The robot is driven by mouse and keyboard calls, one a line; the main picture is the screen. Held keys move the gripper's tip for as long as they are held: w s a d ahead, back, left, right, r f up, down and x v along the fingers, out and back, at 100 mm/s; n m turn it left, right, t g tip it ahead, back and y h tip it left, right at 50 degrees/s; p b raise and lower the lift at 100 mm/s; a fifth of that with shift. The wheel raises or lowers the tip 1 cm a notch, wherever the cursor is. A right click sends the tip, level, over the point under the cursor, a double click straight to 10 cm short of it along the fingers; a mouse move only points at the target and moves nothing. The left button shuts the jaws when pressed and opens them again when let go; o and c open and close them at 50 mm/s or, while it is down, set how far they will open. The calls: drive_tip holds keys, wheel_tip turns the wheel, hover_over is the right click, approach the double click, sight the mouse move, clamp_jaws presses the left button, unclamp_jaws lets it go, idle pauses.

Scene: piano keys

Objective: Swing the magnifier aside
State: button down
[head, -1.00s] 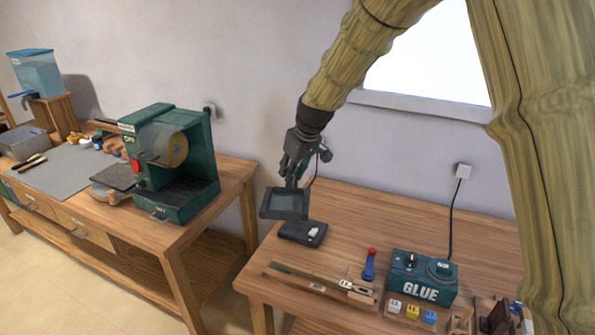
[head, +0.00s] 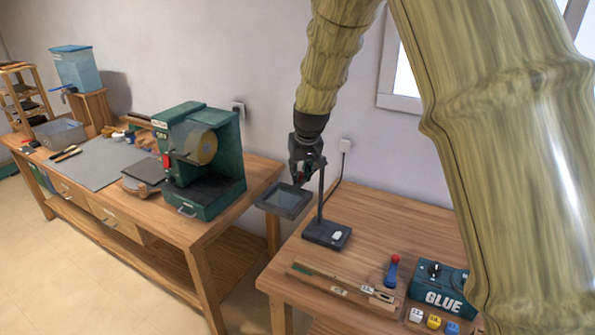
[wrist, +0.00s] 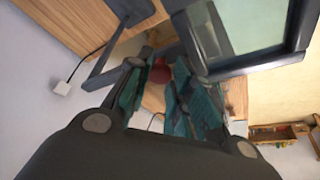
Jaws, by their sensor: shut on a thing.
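The magnifier has a dark square-framed lens (head: 284,200), an upright dark post (head: 321,196) and a flat dark base (head: 327,234) on the right bench. The lens hangs left of the base, out past the bench's left edge. My gripper (head: 302,176) is at the lens arm, beside the post. In the wrist view, a red knob (wrist: 161,70) sits between my teal fingers (wrist: 163,92), and my gripper is shut on it. The lens frame (wrist: 245,32) shows at upper right there, the post and base at upper left. The knob's joint to the arm is hidden.
A green glue box (head: 440,290), a red-topped blue tool (head: 391,272) and a wooden strip with small metal parts (head: 343,285) stand on the right bench. A green grinding machine (head: 202,160) stands on the left bench. A gap separates the benches.

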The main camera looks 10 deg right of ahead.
drive_tip(key=shift+w+r, duration=0.3)
drive_tip(key=c, duration=1.4)
unclamp_jaws()
drive_tip(key=shift+o, duration=1)
drive_tip(key=shift+w+a+f, duration=0.1)
drive_tip(key=shift+f, duration=0.1)
drive_tip(key=shift+s, duration=0.2)
drive_tip(key=v, duration=1.2)
